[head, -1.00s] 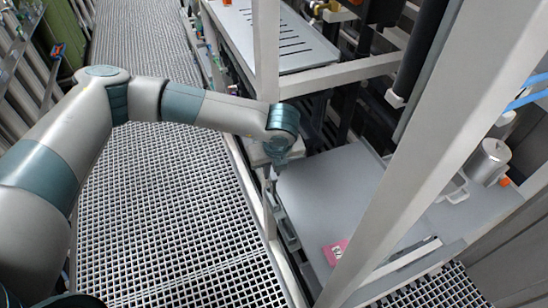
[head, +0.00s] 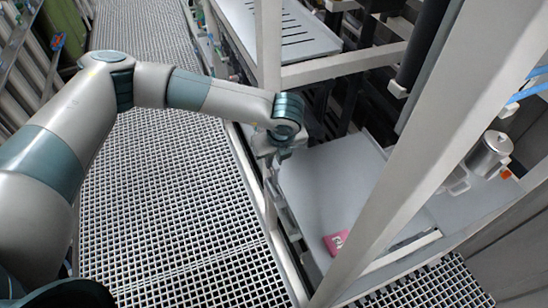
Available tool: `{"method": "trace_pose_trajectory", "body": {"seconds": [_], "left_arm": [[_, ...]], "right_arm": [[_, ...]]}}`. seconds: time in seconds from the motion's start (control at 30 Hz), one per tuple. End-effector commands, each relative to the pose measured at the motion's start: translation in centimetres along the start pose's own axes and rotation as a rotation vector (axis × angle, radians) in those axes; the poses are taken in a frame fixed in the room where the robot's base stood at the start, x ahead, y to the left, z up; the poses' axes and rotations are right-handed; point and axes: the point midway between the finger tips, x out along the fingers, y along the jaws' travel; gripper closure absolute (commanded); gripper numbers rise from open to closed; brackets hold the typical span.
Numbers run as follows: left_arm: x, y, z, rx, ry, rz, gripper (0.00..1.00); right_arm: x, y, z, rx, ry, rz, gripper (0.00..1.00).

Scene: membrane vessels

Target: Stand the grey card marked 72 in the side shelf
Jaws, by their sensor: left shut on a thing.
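My left gripper (head: 271,168) points down beside the front left edge of the grey worktop, just behind the white upright post. It is shut on a thin grey piece that I take for the grey card; the wrist hides most of it and no mark 72 can be read. A narrow grey shelf (head: 287,218) runs along the worktop's left side, just below the gripper; I take it for the side shelf. I cannot tell whether the held piece touches it. My right gripper is not in view.
A pink card (head: 335,242) lies on the grey worktop (head: 335,185). A metal vessel (head: 489,154) stands at the right. White frame posts (head: 425,150) cross in front of the worktop. A slotted tray (head: 275,35) is at the back. The grating floor (head: 165,205) is clear.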

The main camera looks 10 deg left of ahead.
Motion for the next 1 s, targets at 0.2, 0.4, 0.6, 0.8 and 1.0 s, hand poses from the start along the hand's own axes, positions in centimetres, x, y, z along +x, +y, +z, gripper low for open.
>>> {"method": "trace_pose_trajectory", "body": {"seconds": [0.2, 0.4, 0.6, 0.8, 1.0], "left_arm": [[1.1, 0.1, -0.3, 0.001, 0.0, 0.002, 1.0], [2.1, 0.0, -0.6, 0.001, 0.0, 0.001, 1.0], [3.0, 0.0, -0.8, 0.001, 0.0, 0.002, 1.0], [4.0, 0.0, -1.1, 0.002, 0.0, 0.001, 1.0], [5.0, 0.0, -1.4, 0.002, -0.001, 0.001, 1.0]], "right_arm": [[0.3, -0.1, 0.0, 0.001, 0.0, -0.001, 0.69], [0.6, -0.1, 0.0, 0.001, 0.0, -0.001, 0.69], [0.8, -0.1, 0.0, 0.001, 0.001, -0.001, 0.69], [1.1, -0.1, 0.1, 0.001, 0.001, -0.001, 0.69], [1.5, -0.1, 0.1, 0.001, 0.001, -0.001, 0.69]]}}
